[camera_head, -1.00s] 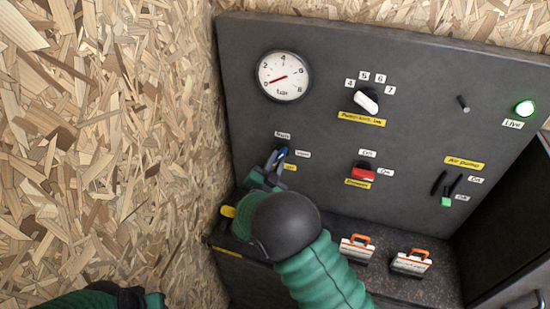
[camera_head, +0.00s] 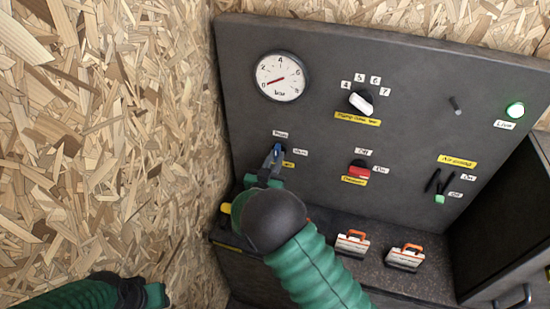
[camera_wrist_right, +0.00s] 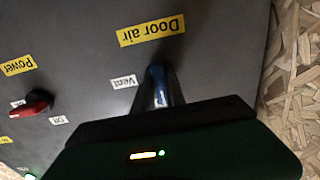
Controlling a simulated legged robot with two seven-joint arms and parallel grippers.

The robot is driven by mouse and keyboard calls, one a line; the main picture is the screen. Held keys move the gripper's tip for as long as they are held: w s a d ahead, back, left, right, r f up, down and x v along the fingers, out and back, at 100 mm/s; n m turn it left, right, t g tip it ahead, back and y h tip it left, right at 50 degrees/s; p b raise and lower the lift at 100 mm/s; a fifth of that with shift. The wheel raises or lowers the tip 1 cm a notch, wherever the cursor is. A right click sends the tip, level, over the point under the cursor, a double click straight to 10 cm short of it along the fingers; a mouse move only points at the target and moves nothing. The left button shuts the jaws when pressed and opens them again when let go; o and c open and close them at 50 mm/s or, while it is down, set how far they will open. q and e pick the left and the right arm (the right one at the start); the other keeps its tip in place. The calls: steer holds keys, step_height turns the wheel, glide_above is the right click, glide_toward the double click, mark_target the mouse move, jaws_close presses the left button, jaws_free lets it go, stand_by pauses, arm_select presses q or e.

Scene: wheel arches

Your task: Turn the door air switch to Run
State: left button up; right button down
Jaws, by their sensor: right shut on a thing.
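The door air switch (camera_head: 278,148) is a blue-tipped knob at the lower left of the dark panel. It also shows in the right wrist view (camera_wrist_right: 156,75), close to the upside-down yellow "Door air" label (camera_wrist_right: 151,30). In the head view it points nearly straight up, toward the small white label (camera_head: 280,134) above it. Part of my left arm shows at the bottom left, but no fingers show.
A red Power knob (camera_head: 358,170) is right of the switch, with a white rotary knob (camera_head: 361,101) above. A gauge (camera_head: 282,76) is at upper left. Two orange-handled blocks (camera_head: 353,243) (camera_head: 405,257) stand on the ledge below. A chipboard wall (camera_head: 110,140) is close on the left.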

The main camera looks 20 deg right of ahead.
steer(key=shift+w+d+r, duration=0.1)
steer(key=shift+w+r, duration=0.05)
steer(key=shift+r, duration=0.25)
steer(key=c, duration=1.4)
jaws_free()
steer(key=shift+f, duration=0.15)
steer(key=shift+o, duration=0.2)
steer(key=shift+f, duration=0.1)
